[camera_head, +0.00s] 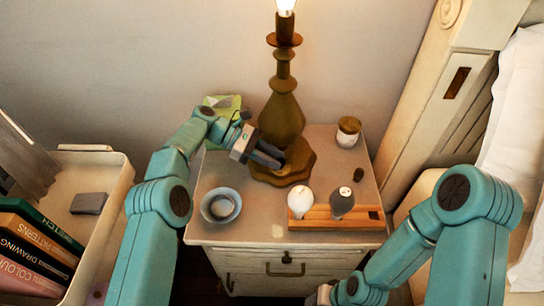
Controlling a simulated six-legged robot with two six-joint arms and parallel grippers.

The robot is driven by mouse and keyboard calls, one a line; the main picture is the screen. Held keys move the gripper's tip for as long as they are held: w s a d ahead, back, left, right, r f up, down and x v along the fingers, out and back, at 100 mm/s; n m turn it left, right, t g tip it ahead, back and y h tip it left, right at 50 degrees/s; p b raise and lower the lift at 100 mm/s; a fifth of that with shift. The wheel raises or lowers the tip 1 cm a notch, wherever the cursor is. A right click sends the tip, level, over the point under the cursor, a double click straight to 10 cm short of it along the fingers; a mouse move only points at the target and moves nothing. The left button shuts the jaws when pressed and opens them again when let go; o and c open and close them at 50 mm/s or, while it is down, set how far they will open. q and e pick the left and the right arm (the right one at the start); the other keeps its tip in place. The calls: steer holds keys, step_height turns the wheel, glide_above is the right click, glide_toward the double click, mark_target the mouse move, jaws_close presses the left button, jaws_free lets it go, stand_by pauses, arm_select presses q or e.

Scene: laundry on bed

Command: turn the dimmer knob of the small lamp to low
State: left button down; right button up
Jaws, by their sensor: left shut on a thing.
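The small lamp (282,115) has a brown turned body and stands at the back of the nightstand. Its bulb (286,6) glows at the top edge of the view. My left gripper (279,160) reaches in from the left and its dark fingers are shut on the dimmer knob at the front of the lamp's base (299,172). The fingers hide most of the knob, and I cannot tell its setting. My right arm bends down to the bottom edge; only a pale piece of its gripper shows there, and its fingers are out of view.
On the nightstand (250,229) stand a blue-grey bowl (221,206), a wooden tray (305,220) with a white and a dark rounded item, and a lidded jar (348,132). Books (35,245) fill a bin at left. A bedpost and white pillow are at right.

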arm_select(q)
steer(key=c, duration=1)
jaws_free()
steer(key=shift+o, duration=0.2)
steer(key=shift+r, duration=0.15)
